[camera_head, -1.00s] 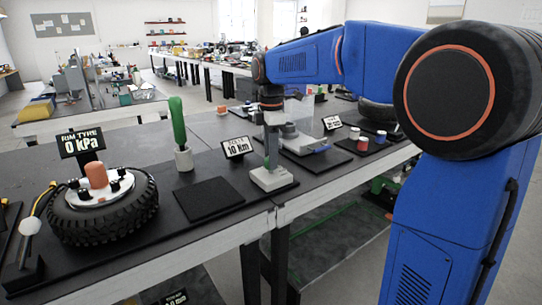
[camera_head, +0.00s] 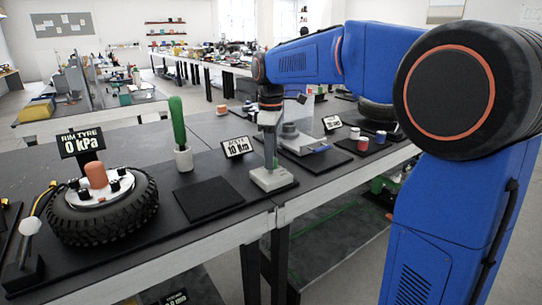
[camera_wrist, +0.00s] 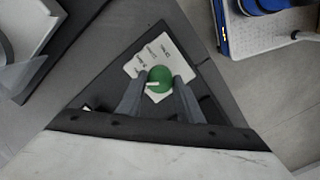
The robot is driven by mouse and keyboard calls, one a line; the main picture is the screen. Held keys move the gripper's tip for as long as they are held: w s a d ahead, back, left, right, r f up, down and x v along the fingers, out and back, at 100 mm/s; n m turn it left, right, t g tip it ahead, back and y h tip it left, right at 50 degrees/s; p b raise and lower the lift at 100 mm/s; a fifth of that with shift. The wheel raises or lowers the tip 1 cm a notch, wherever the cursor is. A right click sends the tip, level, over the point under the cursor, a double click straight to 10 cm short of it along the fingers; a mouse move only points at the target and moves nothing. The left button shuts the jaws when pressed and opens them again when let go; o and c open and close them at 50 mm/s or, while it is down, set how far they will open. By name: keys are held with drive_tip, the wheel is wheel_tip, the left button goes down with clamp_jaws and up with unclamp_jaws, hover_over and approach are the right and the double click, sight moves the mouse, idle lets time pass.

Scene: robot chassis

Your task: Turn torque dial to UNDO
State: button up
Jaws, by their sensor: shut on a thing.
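The torque dial is a green round knob (camera_wrist: 161,74) with a white pointer line, over a pale label plate (camera_wrist: 150,57) in the wrist view. The pointer lies toward the left of that picture. The plate's small lettering is rotated and too small to read surely. My gripper (camera_wrist: 163,82) has its two grey fingers on either side of the knob, shut on it. In the head view my gripper (camera_head: 269,133) points down over the dial's pale base (camera_head: 272,180), and the knob is mostly hidden. A sign reading 10 Nm (camera_head: 237,148) stands to its left.
A tyre (camera_head: 105,218) with a 0 kPa sign (camera_head: 82,144), a green-handled tool in a white holder (camera_head: 183,158) and a black mat (camera_head: 208,198) are left of the dial. Small red, blue and white cylinders (camera_head: 363,143) stand to the right. The bench edge is close in front.

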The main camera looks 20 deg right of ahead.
drive_tip(key=o, duration=1)
drive_tip(key=shift+o, duration=0.2)
drive_tip(key=shift+r, duration=0.1)
wheel_tip(320, 180, up, 17)
drive_tip(key=shift+r, duration=0.1)
drive_tip(key=s+d+f+m+t, duration=0.2)
drive_tip(key=s+f+m, duration=0.4)
drive_tip(key=s+f, duration=0.8)
drive_tip(key=s+d+f+m+t, duration=0.2)
drive_tip(key=s+d+f+m, duration=0.2)
drive_tip(key=s+f, duration=1.1)
drive_tip(key=s+m, duration=0.2)
drive_tip(key=s, duration=0.1)
drive_tip(key=shift+d+f+t, duration=0.25)
drive_tip(key=shift+f+t, duration=0.05)
drive_tip(key=shift+t, duration=0.1)
